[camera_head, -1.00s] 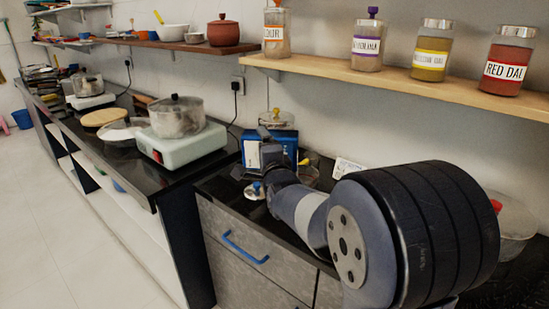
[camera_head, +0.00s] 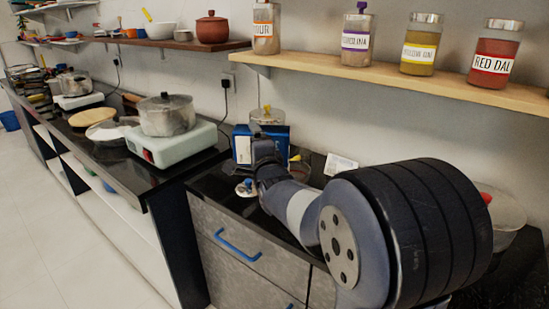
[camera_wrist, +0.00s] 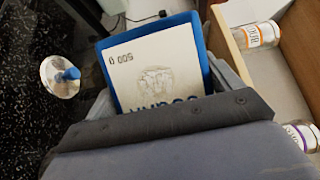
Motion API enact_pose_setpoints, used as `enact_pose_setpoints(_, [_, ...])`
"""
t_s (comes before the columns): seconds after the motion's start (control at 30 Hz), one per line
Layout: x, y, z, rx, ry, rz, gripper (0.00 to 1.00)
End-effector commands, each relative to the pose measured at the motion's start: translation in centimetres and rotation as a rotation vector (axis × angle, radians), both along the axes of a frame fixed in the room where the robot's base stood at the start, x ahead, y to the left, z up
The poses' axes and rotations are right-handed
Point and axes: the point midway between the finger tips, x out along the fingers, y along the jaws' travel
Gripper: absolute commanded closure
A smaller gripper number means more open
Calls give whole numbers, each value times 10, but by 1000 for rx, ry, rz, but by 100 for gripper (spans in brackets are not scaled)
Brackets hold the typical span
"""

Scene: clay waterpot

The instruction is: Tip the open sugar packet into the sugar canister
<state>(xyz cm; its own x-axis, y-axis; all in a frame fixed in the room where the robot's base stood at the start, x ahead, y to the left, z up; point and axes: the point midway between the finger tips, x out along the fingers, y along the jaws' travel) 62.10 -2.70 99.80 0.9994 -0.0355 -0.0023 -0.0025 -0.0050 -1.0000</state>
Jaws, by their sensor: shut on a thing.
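The sugar packet is blue with a white label (camera_head: 242,149). It shows close up in the wrist view (camera_wrist: 155,62), where the label reads "500" and part of "SUGAR". My gripper (camera_head: 263,152) is shut on it and holds it above the counter. Its open top cannot be made out. A round steel lid with a blue knob (camera_head: 244,187) lies on the counter below the packet; it also shows in the wrist view (camera_wrist: 60,76). I cannot identify the sugar canister for certain; my arm and the packet hide part of that counter.
A small white card (camera_head: 341,163) is against the wall. Labelled jars stand on the wooden shelf (camera_head: 400,82) above. A pot (camera_head: 168,115) sits on a stove (camera_head: 172,146) to the left.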

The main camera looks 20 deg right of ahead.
Motion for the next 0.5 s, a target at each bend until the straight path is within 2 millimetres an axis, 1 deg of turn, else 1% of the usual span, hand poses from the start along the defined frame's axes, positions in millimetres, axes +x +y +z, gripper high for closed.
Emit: enact_pose_setpoints(0.5, [-1, -2, 4, 31, -17, 0, 50])
